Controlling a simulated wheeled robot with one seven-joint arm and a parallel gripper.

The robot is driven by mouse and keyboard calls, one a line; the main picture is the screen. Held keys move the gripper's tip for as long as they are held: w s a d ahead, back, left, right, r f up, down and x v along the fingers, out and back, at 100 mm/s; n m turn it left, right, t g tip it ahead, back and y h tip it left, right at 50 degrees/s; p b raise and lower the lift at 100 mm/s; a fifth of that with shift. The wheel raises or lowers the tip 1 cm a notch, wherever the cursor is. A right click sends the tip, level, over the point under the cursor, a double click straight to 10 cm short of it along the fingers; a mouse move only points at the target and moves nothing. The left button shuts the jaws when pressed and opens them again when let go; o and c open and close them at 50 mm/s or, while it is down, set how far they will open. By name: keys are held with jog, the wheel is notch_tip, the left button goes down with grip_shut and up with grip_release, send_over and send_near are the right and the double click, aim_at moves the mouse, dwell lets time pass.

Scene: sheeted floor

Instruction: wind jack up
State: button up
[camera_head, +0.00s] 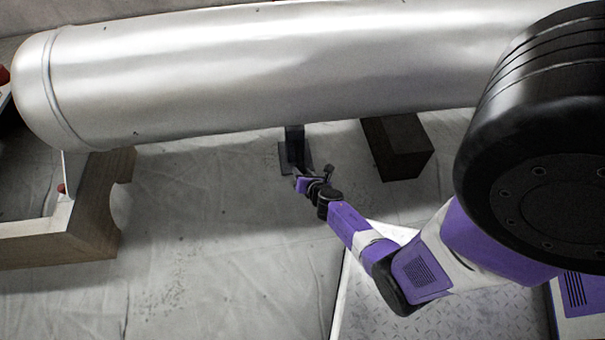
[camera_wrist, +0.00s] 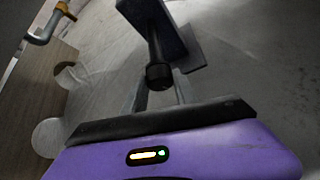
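The jack (camera_head: 294,144) is a dark upright post on a flat base plate, standing on the floor under a big silver cylinder (camera_head: 270,65). In the wrist view the jack (camera_wrist: 152,14) shows at the top, with a dark rod ending in a round black knob (camera_wrist: 159,76) that points towards me. My gripper (camera_head: 298,180) is low, close in front of the jack's foot. In the wrist view its two pale fingers (camera_wrist: 161,92) are apart, with the knob's end in line with the gap between them. I cannot tell whether they touch it.
A dark block (camera_head: 398,147) stands right of the jack. A notched wooden cradle (camera_head: 75,225) stands at the left. In the wrist view a bent metal pipe with a yellow end (camera_wrist: 45,28) shows at upper left. The sheeted floor (camera_head: 220,230) between cradle and gripper is clear.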

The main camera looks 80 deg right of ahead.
jog(key=o, duration=0.4)
jog(key=shift+w+d+r, duration=0.1)
jog(key=shift+r, duration=0.05)
